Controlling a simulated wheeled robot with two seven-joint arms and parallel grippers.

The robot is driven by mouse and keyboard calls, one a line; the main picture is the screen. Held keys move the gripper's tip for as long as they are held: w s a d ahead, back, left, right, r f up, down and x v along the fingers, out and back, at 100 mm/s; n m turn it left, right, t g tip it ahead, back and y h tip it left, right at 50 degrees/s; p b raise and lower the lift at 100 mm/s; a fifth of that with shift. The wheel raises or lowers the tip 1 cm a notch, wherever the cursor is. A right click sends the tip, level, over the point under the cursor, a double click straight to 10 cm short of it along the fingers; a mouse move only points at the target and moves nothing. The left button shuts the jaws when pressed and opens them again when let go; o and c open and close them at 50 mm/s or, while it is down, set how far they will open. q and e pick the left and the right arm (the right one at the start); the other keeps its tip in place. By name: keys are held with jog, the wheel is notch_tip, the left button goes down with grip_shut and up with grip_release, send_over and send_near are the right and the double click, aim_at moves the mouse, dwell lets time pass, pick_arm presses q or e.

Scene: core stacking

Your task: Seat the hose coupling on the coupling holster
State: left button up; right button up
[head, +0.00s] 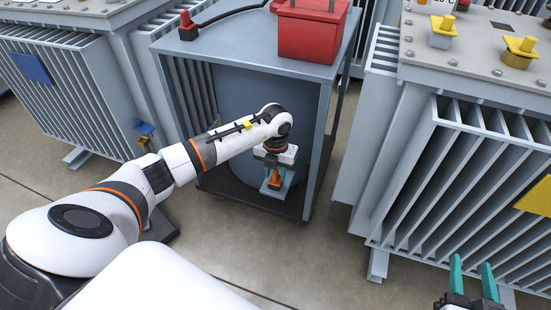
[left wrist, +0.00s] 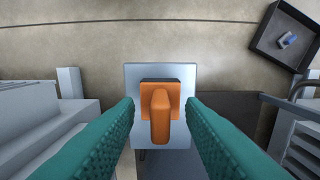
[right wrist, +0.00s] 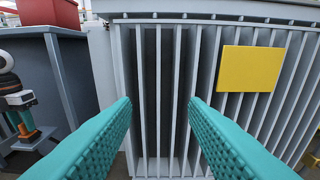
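An orange part with an upright grip on a square base (left wrist: 161,115) sits on a pale grey plate (left wrist: 135,75). I cannot tell whether it is the hose coupling or its holster. My left gripper (left wrist: 160,103) is open, its teal fingers on either side of the orange part with gaps beside it. In the head view my left gripper (head: 276,178) is low at the cart's front, with orange between its fingers. A red fitting (head: 187,27) with a black hose stands on the cart top. My right gripper (right wrist: 160,102) is open and empty before the right transformer's fins.
The grey cart (head: 235,52) carries a red box (head: 306,35). A finned transformer (head: 480,205) with a yellow plate (right wrist: 246,68) stands at the right, another at the left. A dark tray (left wrist: 262,40) holding a small blue-grey piece (left wrist: 288,40) lies on the floor. Floor between cart and me is mostly clear.

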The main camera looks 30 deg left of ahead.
aim_at(276, 171)
pick_arm(q)
notch_tip(276, 171, up, 11)
jog(key=p, duration=0.2)
jog(key=shift+r+p, duration=0.2)
jog(key=shift+p, duration=0.2)
pick_arm(e)
jog(key=s+d+f+g+h, duration=0.2)
jog(key=s+d+f+g, duration=0.1)
jog(key=s+f+g, duration=0.4)
jog(key=shift+d+f+g, duration=0.15)
jog(key=shift+f+g, duration=0.35)
jog(key=shift+f, duration=0.55)
jog(key=shift+w, duration=0.1)
